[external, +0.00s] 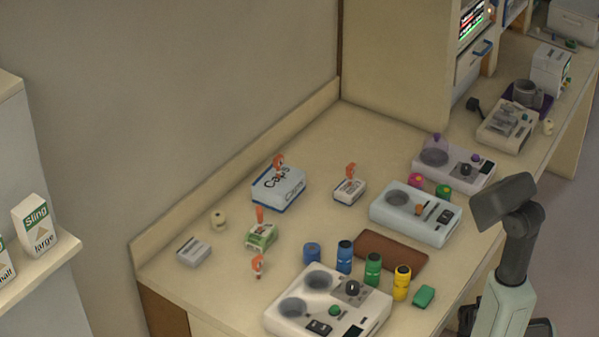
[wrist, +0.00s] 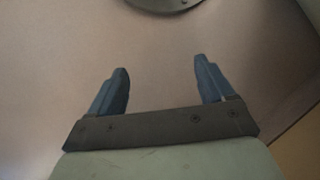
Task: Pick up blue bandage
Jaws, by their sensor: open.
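A short blue roll (external: 312,253), which looks like the blue bandage, stands on the counter behind the white device with two round wells. A taller blue cylinder (external: 344,256) stands just to its right. My gripper shows in the wrist view (wrist: 163,66) with its two blue-grey fingers spread apart and nothing between them. It faces a plain pinkish-brown surface, and no bandage shows in that view. In the external view my arm rises at the right edge of the counter, well apart from the roll; its fingers cannot be made out there.
A green cylinder (external: 373,269), a yellow cylinder (external: 402,282) and a green block (external: 424,296) stand right of the blue ones. The white device (external: 345,312) is in front, and a brown mat (external: 398,247) lies behind. Small boxes stand left. A round grey object (wrist: 165,3) tops the wrist view.

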